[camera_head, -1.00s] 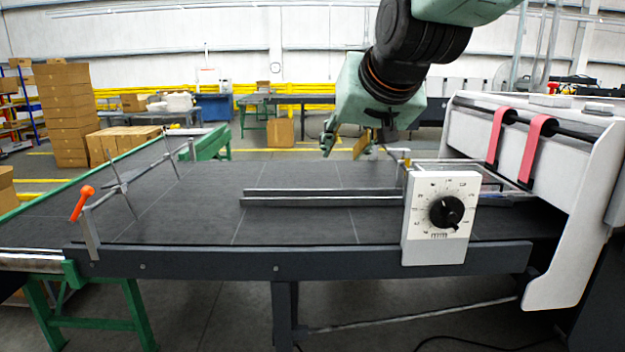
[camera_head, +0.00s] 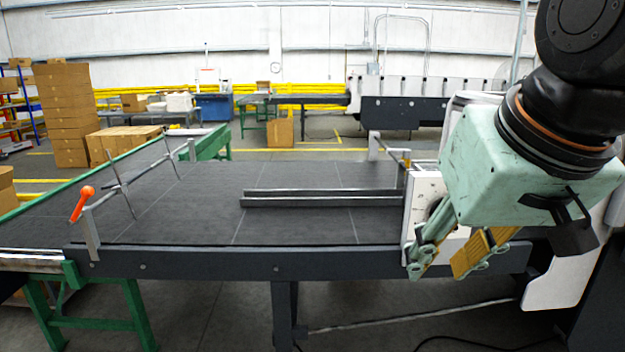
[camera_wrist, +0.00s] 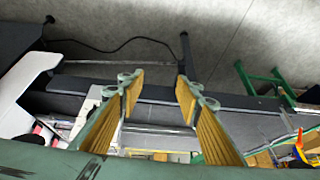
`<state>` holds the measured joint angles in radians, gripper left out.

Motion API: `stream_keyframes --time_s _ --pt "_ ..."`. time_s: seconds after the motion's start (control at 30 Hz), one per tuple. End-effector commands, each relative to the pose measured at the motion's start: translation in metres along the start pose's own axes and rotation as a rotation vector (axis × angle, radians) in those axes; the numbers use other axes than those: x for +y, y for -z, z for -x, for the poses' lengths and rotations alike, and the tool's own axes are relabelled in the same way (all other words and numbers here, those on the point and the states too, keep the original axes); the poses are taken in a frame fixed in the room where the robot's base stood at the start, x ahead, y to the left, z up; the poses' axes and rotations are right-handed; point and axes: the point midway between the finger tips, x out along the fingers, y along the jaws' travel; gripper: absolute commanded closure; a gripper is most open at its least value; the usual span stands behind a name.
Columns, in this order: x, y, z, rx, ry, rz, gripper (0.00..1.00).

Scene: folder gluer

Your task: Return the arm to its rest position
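My gripper (camera_head: 447,264) hangs at the right of the head view, in front of the white dial box (camera_head: 424,190) and the front edge of the dark table. Its green fingers with yellow pads point down and to the left. In the wrist view my gripper (camera_wrist: 158,88) shows its two padded fingers spread well apart, with nothing between them. Most of the dial box and its knob are hidden behind the gripper in the head view.
The dark feeder table (camera_head: 200,205) carries two metal rails (camera_head: 320,198). An orange-handled bar (camera_head: 82,204) stands at its left end. The white machine side panel (camera_head: 560,285) is behind my arm at right. The floor before the table shows a black cable (camera_head: 470,346).

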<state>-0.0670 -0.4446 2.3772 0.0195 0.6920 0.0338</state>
Motion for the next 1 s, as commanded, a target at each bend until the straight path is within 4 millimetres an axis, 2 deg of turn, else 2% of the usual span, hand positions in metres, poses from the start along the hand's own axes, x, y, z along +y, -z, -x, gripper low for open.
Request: stream_keyframes --time_s 0.1,0.3,0.5,0.67,1.0 --pt "0.009 -0.037 0.007 -0.041 -0.013 -0.003 0.68" --pt "0.02 -0.096 0.017 -0.11 -0.032 -0.008 0.68" --pt "0.026 -0.135 0.022 -0.156 -0.043 -0.011 0.68" --pt "0.028 -0.147 0.024 -0.172 -0.046 -0.013 0.68" --pt "0.028 -0.147 0.024 -0.173 -0.046 -0.012 0.68"
